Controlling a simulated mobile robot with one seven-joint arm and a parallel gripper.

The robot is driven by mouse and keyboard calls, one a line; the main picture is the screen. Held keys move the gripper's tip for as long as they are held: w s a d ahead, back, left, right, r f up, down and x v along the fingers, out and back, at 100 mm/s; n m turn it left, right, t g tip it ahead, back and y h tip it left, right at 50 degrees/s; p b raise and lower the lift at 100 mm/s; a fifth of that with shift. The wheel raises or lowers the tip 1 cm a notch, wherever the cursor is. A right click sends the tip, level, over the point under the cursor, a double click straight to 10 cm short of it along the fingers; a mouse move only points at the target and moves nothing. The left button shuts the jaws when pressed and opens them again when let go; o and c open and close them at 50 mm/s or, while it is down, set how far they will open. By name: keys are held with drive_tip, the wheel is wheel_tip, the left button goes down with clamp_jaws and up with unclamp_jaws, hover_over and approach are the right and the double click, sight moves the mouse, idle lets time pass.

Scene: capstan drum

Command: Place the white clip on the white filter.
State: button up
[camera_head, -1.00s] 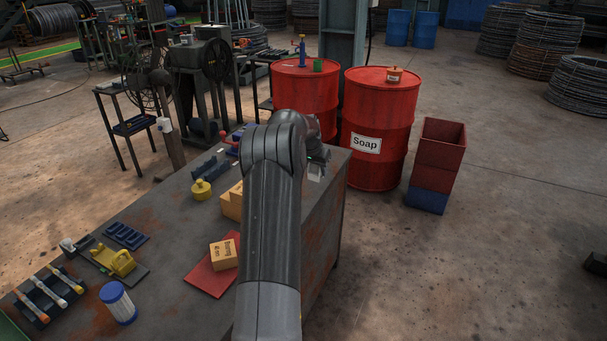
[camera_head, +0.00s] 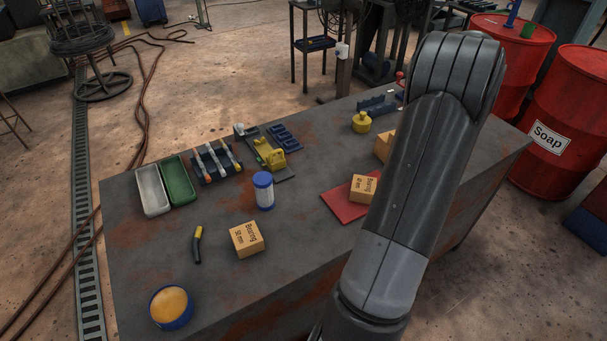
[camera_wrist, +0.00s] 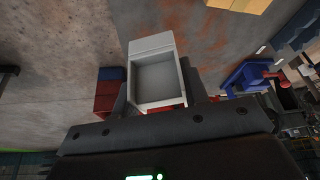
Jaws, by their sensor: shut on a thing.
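My gripper (camera_wrist: 160,97) is shut on a pale, square, hollow-fronted piece, the white clip (camera_wrist: 151,45), held between the two dark fingers in the wrist view. In the head view my arm hides both the gripper and the clip. The white filter (camera_head: 263,191), a white cylinder with blue ends, stands upright on the workbench (camera_head: 290,240) left of my arm. The clip is well apart from the filter.
Near the filter are an orange bearing box (camera_head: 246,239), a yellow-black tool (camera_head: 198,244), a red mat (camera_head: 343,205) with another box, and a yellow fixture (camera_head: 272,155). White (camera_head: 152,192) and green (camera_head: 179,181) trays lie left. Red drums (camera_head: 560,125) stand right.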

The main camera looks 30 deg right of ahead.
drive_tip(key=w+a+r+n+t, duration=0.1)
drive_tip(key=w+a+r+n, duration=0.1)
drive_tip(key=w+a, duration=0.3)
drive_tip(key=w+a+r+n+t, duration=0.1)
drive_tip(key=w+a+r+n, duration=0.15)
drive_tip(key=a, duration=0.55)
drive_tip(key=w+a+r+n+t+y, duration=0.1)
drive_tip(key=w+a+n, duration=0.15)
drive_tip(key=a, duration=0.85)
drive_tip(key=w+a+r+n+y, duration=0.2)
drive_tip(key=a+n, duration=0.2)
drive_tip(key=a, duration=0.6)
drive_tip(key=n+y, duration=0.1)
drive_tip(key=n, duration=0.3)
hover_over(261, 176)
drive_tip(key=f, duration=0.7)
drive_tip(key=shift+s+d, duration=0.3)
drive_tip(key=shift+s, duration=0.1)
drive_tip(key=shift+w+a+f, duration=0.15)
drive_tip(key=shift+w+a, duration=0.1)
drive_tip(key=shift+a+f, duration=0.1)
drive_tip(key=shift+f, duration=2)
